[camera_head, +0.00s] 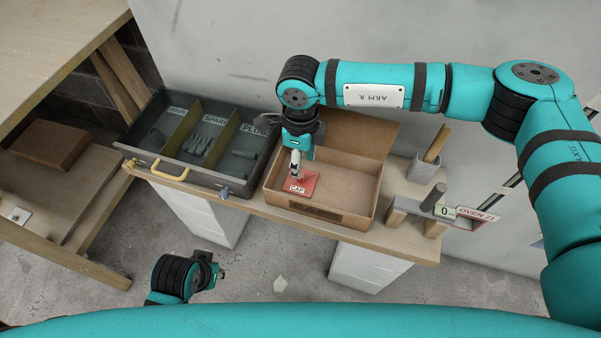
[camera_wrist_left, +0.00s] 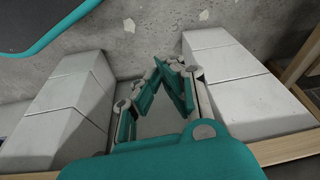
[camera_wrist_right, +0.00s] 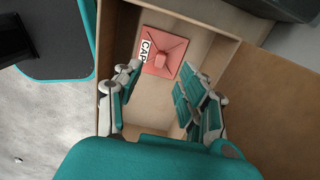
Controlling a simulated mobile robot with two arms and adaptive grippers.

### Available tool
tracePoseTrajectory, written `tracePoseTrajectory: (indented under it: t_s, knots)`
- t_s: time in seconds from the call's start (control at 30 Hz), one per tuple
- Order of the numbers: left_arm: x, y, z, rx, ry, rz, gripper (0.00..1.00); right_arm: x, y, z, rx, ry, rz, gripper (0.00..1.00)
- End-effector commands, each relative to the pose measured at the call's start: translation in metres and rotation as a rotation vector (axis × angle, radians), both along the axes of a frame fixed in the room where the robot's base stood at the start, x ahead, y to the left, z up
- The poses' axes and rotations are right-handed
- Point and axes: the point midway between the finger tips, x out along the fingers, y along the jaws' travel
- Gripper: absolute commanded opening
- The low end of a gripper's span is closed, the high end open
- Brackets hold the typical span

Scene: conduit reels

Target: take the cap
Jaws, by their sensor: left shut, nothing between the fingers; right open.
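The cap (camera_head: 308,183) is a red square piece with a white CAP label. It lies in the left part of an open cardboard box (camera_head: 357,213). In the right wrist view the cap (camera_wrist_right: 154,64) shows a raised middle and sits beyond my fingertips. My right gripper (camera_head: 296,168) points down into the box over the cap, and its fingers hide part of it. In the right wrist view my right gripper (camera_wrist_right: 160,84) is open, with nothing between its fingers. My left gripper (camera_head: 219,273) is low in front of the bench, away from the box, shut and empty; it also shows in the left wrist view (camera_wrist_left: 166,68).
A dark sorting case (camera_head: 235,187) with labelled compartments and a yellow handle stands left of the box. Right of the box are a grey cup (camera_head: 420,171) and a wooden stand with an OVEN sign (camera_head: 475,212). A wooden shelf unit (camera_head: 65,220) is far left.

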Motion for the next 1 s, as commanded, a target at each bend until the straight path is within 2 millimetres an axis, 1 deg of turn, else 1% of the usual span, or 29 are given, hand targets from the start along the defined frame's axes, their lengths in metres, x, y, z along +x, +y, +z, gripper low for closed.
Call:
tracePoseTrajectory:
  t_s: [0.03,0.37,0.43,0.6,0.77,1.0]
  knots:
    - [0.0,0.0,0.005,0.0,-0.005,0.0,0.0,0.0,0.0,-0.006,-0.001,0.001,0.0,0.4]
    - [-0.007,0.002,0.044,-0.001,-0.025,0.003,0.0,0.0,0.0,-0.029,0.0,0.0,0.0,0.4]
    - [-0.01,0.002,0.043,-0.001,-0.027,0.003,0.0,0.0,0.0,-0.039,0.0,0.0,0.0,0.4]
    - [-0.013,0.003,0.049,-0.001,-0.034,0.004,0.0,0.0,0.0,-0.052,0.001,0.0,0.001,0.4]
    - [-0.016,0.003,0.053,-0.001,-0.037,0.005,0.0,0.0,0.0,-0.057,0.001,0.0,0.001,0.4]
    - [-0.016,0.004,0.054,-0.001,-0.037,0.005,0.0,0.0,0.0,-0.057,0.001,0.0,0.001,0.4]
